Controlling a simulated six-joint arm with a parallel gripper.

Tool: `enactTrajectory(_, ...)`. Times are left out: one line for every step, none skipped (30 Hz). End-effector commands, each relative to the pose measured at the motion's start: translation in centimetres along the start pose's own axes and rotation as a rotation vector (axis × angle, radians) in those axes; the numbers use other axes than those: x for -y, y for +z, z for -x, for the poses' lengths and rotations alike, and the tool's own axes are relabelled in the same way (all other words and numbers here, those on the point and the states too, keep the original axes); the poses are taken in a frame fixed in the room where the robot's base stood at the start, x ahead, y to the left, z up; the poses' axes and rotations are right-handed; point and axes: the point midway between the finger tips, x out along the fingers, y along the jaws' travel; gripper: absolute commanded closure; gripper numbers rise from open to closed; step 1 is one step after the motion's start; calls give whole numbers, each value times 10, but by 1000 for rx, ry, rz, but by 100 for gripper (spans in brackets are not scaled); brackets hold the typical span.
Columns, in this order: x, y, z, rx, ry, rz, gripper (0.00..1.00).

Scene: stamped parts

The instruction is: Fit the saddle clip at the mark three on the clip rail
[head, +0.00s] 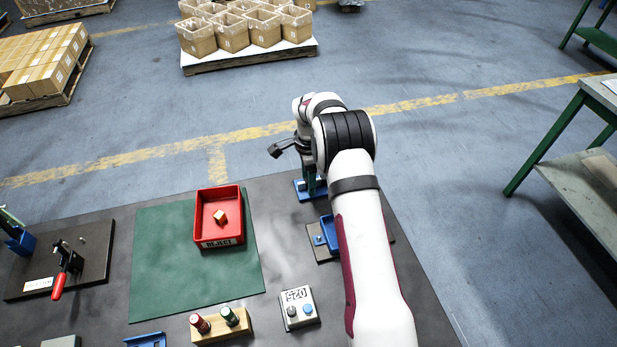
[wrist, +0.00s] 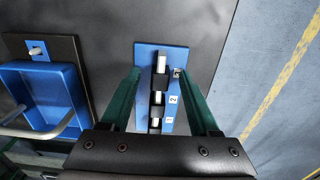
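The clip rail (wrist: 166,55) is a blue plate with a pale bar and black blocks along it, in the middle of the wrist view. Small labels run along its right side; the number 2 reads clearly, with 1 nearer my gripper and the far label at an angle. My gripper (wrist: 160,85) has its two green fingers wide apart, one on each side of the rail, with nothing visibly held. I cannot tell which black block, if any, is the saddle clip. In the head view, the rail (head: 303,190) shows only partly behind my arm.
A blue tray (wrist: 45,72) on a dark plate stands left of the rail. In the head view, a red reject bin (head: 238,232) holds a small block on the green mat (head: 160,265). A button box (head: 297,309) and a wooden stand (head: 222,328) are near the front.

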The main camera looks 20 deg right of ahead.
Motion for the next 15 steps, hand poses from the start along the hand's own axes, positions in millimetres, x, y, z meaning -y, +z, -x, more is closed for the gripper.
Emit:
enactTrajectory(0,0,0,0,0,0,38)
enactTrajectory(0,0,0,0,0,0,38)
enactTrajectory(0,0,0,0,0,0,38)
enactTrajectory(0,0,0,0,0,0,38)
enactTrajectory(0,0,0,0,0,0,38)
enactTrajectory(0,0,0,0,0,0,38)
enactTrajectory(0,0,1,0,0,0,38)
enactTrajectory(0,0,3,0,0,0,38)
enactTrajectory(0,0,7,0,0,0,38)
enactTrajectory(0,0,11,0,-2,0,38)
enactTrajectory(1,0,16,-1,-3,1,38)
enactTrajectory(1,0,25,-1,-3,1,38)
enactTrajectory(1,0,33,-1,-5,1,38)
enactTrajectory(1,0,42,-1,-5,0,38)
enactTrajectory(1,0,56,0,-5,0,38)
